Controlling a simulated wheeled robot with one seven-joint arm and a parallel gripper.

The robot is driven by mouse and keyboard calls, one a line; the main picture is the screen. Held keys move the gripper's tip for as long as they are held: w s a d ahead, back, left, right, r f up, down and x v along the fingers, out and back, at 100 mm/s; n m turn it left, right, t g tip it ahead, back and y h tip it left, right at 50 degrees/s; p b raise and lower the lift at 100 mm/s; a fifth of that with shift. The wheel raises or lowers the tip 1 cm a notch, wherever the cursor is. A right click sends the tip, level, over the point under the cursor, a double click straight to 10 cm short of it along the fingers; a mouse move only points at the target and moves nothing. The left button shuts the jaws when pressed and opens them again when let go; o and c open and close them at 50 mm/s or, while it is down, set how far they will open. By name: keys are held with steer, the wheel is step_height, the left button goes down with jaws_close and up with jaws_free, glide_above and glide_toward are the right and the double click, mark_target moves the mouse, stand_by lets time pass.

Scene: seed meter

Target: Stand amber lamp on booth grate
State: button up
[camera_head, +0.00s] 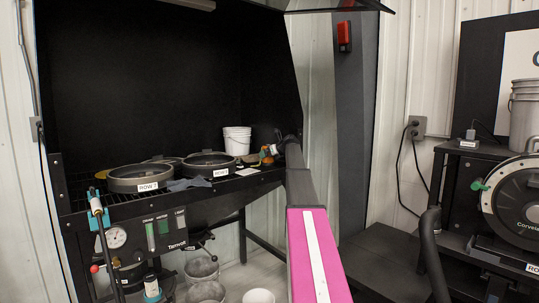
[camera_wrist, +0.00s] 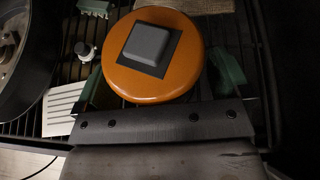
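The amber lamp (camera_wrist: 120,68) is a round orange disc with a grey square block on top, in the middle of the wrist view. In the head view, its small orange shape (camera_head: 265,153) shows at the right end of the booth. My gripper (camera_wrist: 157,60) has its green fingers on either side of the lamp, close to its rim. Whether they press on it is not clear. The dark barred booth grate (camera_wrist: 262,60) lies under the lamp. The lamp's underside is hidden, so I cannot tell whether it touches the bars.
A round pan labelled ROW (camera_head: 140,179) and another (camera_head: 208,166) stand on the grate to the left. A white bucket (camera_head: 237,140) stands behind. A pale slotted plate (camera_wrist: 62,110) and a small white-topped knob (camera_wrist: 84,50) lie left of the lamp. Bare bars show at its right.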

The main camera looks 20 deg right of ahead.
steer(key=shift+r, duration=0.25)
steer(key=v, duration=1.2)
stand_by(0.8)
